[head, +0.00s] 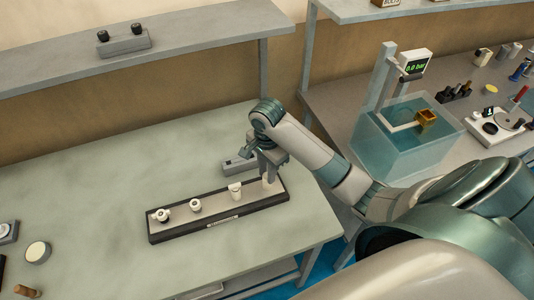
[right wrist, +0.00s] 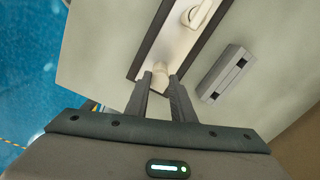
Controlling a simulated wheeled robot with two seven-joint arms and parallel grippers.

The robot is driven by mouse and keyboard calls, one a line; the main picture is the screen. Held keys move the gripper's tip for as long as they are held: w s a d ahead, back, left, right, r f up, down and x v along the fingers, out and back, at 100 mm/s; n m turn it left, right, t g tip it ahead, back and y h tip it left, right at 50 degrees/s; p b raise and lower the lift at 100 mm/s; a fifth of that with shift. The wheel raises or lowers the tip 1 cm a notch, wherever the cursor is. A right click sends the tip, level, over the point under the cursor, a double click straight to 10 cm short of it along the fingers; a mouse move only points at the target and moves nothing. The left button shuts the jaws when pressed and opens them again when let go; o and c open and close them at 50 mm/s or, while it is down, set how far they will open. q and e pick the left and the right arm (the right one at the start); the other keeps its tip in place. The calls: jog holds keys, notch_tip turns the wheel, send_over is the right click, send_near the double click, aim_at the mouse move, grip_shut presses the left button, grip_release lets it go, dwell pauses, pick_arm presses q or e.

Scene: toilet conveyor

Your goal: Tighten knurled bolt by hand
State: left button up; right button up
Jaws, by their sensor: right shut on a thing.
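A long dark-rimmed tray (head: 185,228) lies on the bench, with several small white parts standing in a row on its pale inside. One is a white part (head: 235,191) near the right end; others are a white part (head: 196,205) and a white part (head: 162,214) with a dark middle. My right gripper (head: 270,176) points down at the tray's right end. In the right wrist view its fingers (right wrist: 161,77) are closed around a small cream part (right wrist: 162,71), mostly hidden between them. I cannot make out knurling on it. My left gripper is not in view.
A grey block with dark slots (head: 238,163) lies just behind the tray, also in the right wrist view (right wrist: 228,73). A shelf (head: 190,62) hangs over the bench. A water tank (head: 400,145) stands on the right-hand bench. The bench left of the tray is mostly clear.

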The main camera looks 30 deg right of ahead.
jog(key=m, duration=0.3)
jog(key=o, duration=0.7)
jog(key=shift+c, duration=0.2)
jog(key=shift+r, duration=1.5)
